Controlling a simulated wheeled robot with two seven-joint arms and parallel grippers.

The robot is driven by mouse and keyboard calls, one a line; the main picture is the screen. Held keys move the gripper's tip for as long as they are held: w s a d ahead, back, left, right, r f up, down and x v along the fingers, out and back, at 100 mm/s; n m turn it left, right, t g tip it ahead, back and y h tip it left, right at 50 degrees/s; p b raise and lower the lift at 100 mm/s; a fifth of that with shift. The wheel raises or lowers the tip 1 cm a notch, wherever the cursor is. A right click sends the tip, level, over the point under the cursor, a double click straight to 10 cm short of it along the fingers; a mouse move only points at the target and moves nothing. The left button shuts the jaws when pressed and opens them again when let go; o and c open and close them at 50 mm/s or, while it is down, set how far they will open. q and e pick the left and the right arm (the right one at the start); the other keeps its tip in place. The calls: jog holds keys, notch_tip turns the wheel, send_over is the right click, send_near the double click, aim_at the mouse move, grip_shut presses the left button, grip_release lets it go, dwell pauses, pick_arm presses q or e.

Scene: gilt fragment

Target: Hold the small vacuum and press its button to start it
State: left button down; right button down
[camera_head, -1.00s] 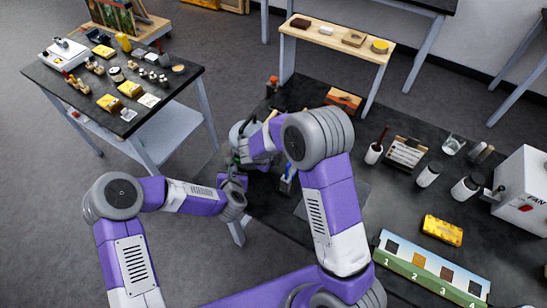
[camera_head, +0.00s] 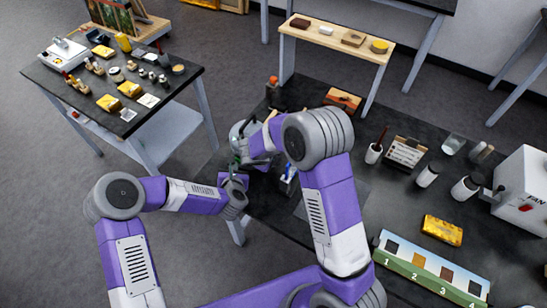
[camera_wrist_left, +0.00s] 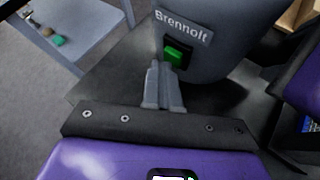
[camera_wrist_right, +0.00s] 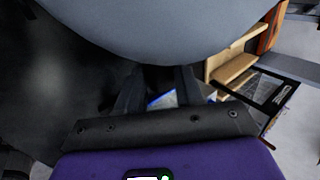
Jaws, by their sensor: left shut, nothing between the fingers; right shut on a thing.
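The small vacuum (camera_head: 238,133) is a grey rounded body near the left edge of the dark workbench, partly hidden by my right arm. The left wrist view shows its side (camera_wrist_left: 225,62) with a "Brennolt" label and a green button (camera_wrist_left: 176,53) in a dark frame. My left gripper (camera_wrist_left: 160,66) is shut and empty, its tips just below and left of the button; I cannot tell if they touch. My right gripper (camera_wrist_right: 158,76) is shut on the vacuum, whose grey body (camera_wrist_right: 165,25) fills the top of the right wrist view. The gripped part is hidden.
The workbench (camera_head: 385,205) holds a yellow box (camera_head: 442,230), a numbered sample strip (camera_head: 432,268), jars and a white fan box (camera_head: 522,190) to the right. A side table (camera_head: 110,90) stands at left, a wooden shelf (camera_head: 335,36) behind. Bare floor lies between.

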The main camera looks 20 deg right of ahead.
pick_arm(q)
jog(key=shift+s+a+r, duration=0.1)
jog(key=shift+s+a, duration=0.25)
pick_arm(e)
jog(key=shift+a, duration=0.1)
pick_arm(q)
jog(key=shift+s+a, duration=0.95)
jog(key=shift+a, duration=0.25)
jog(key=shift+s+a, duration=0.95)
jog(key=shift+a, duration=0.2)
pick_arm(e)
jog(key=c, duration=0.7)
grip_release()
jog(key=shift+o, duration=0.2)
jog(key=shift+r, duration=0.15)
